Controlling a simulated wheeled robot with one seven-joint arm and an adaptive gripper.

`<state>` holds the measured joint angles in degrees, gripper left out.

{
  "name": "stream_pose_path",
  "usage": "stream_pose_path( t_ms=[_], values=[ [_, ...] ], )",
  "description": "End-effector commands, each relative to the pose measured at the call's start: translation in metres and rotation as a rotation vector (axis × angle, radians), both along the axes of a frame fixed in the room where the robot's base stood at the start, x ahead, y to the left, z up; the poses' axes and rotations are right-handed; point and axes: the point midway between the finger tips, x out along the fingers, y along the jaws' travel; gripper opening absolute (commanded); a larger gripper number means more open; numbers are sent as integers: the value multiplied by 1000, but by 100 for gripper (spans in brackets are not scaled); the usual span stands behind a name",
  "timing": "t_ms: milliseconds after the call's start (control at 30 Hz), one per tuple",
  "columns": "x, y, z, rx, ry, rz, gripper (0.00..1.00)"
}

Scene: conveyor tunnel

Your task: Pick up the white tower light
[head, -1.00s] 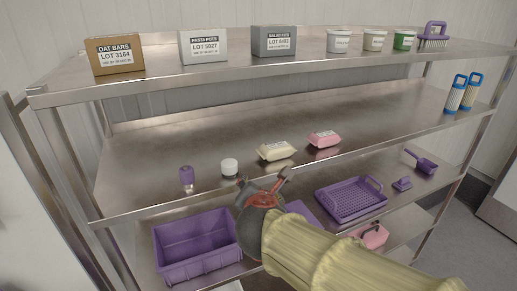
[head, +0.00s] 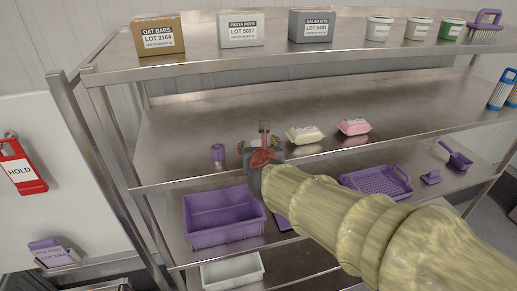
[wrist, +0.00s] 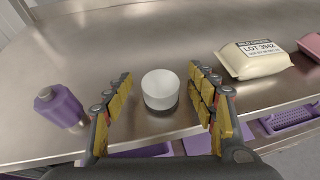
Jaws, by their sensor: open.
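The white tower light (wrist: 161,88) is a short white cylinder standing upright on the middle steel shelf, near its front edge. In the wrist view it sits between the two yellow-padded fingers of my gripper (wrist: 163,103), with clear gaps on both sides. My gripper is open and holds nothing. In the head view my gripper (head: 262,150) is over the front of the middle shelf and hides most or all of the white light.
A purple bottle-like item (wrist: 60,107) stands close left of my gripper. A cream packet (wrist: 253,59) and a pink packet (head: 354,127) lie to the right. The upper shelf (head: 350,55) runs above. A purple crate (head: 224,216) sits below.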

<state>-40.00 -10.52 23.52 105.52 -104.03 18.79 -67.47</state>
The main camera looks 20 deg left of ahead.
Motion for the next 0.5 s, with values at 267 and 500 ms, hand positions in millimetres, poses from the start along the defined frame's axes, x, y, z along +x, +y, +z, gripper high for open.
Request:
stream_pose_path(
  t_ms=[267,500],
  values=[
    [5,2,-1,1,-1,0,57],
    [5,1,-2,1,-1,0,45]
  ],
)
